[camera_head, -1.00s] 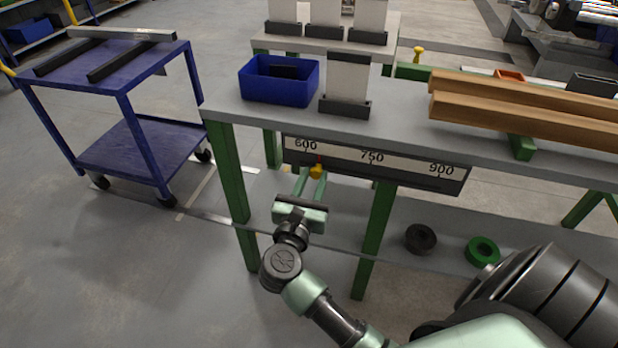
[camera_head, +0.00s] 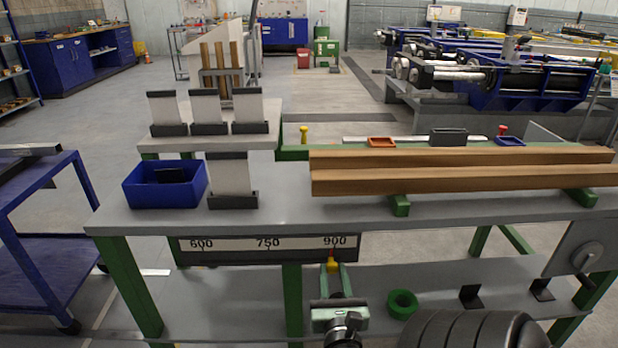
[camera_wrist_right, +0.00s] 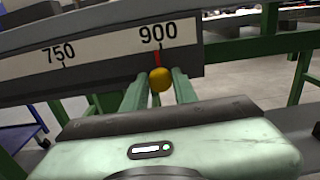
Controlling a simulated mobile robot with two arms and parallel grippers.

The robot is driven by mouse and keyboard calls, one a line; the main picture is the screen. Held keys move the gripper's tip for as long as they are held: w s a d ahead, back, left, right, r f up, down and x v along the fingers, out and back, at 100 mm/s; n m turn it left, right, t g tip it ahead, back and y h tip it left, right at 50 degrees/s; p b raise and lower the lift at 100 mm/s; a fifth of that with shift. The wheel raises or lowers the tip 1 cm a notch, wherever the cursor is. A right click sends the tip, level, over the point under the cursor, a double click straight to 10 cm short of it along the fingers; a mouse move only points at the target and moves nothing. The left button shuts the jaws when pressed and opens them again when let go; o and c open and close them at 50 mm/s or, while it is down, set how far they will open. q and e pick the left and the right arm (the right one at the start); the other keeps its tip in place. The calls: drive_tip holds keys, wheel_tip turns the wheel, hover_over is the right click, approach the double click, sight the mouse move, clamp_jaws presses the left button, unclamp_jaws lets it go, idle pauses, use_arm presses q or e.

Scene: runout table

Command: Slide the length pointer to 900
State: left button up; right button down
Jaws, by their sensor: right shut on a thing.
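The length scale (camera_head: 220,250) is a white strip on a dark bar at the table's front edge, marked 600, 750 and 900. The length pointer (camera_head: 332,266) has a yellow knob and a red needle, and stands under the 900 mark. In the right wrist view the yellow knob (camera_wrist_right: 160,79) is between my green fingers and the red needle is just below the 900 label. My right gripper (camera_head: 334,270) is shut on the knob. The scale (camera_wrist_right: 110,52) shows 750 and 900 there. My left gripper is not in view.
The grey table (camera_head: 280,212) carries a blue bin (camera_head: 165,195), a card holder (camera_head: 231,185) and long wooden beams (camera_head: 450,178). A green ring (camera_head: 402,303) lies on the lower shelf. A blue cart (camera_head: 35,240) stands at the left.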

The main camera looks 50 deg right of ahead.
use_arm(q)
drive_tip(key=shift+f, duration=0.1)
use_arm(e)
drive_tip(key=shift+s+d, duration=0.35)
drive_tip(key=shift+s, duration=0.05)
drive_tip(key=c, duration=1.1)
unclamp_jaws()
drive_tip(key=shift+s+d, duration=0.1)
drive_tip(key=shift+s, duration=0.05)
use_arm(q)
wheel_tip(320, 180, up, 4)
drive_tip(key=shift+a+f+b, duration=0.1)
drive_tip(key=shift+b, duration=0.45)
use_arm(e)
drive_tip(key=v, duration=0.7)
drive_tip(key=shift+s+a, duration=0.25)
drive_tip(key=shift+a, duration=0.05)
